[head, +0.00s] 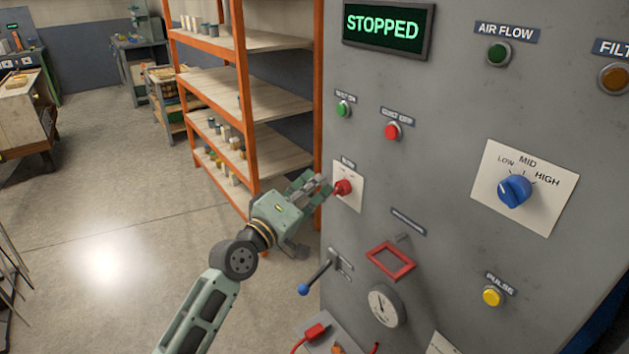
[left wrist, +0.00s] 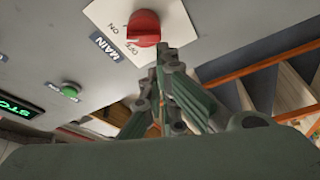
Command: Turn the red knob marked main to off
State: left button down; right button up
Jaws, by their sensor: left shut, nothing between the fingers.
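The red knob (head: 343,187) sits on a white plate (head: 350,198) on the grey panel in the head view. My right gripper is not in view.
The display (head: 388,27) reads STOPPED. A green button (head: 343,109) and a red button (head: 392,131) are above the knob. A lever with a blue end (head: 304,289) juts out below. An orange-framed shelf (head: 249,110) stands left of the panel; open floor lies further left.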

pick_arm(q)
jog(key=shift+s+d+f+n+g+y+p, duration=0.1)
jog(key=shift+f+n+g+y+p, duration=0.25)
jog(key=shift+n+p, duration=1.25)
jog(key=shift+s+f+n+g+y+p, duration=0.1)
jog(key=shift+f+n+g+y+p, duration=0.3)
jog(key=shift+n+p, duration=1.2)
jog(key=shift+d+f+n+g+y+p, duration=0.15)
jog(key=shift+f+n+p, duration=0.45)
jog(key=shift+p, duration=1.8)
jog(key=shift+a, duration=0.1)
jog(key=shift+s+f+p, duration=0.15)
jog(key=shift+f+p, duration=0.05)
jog(key=shift+p, duration=0.1)
jog(key=shift+f, duration=0.1)
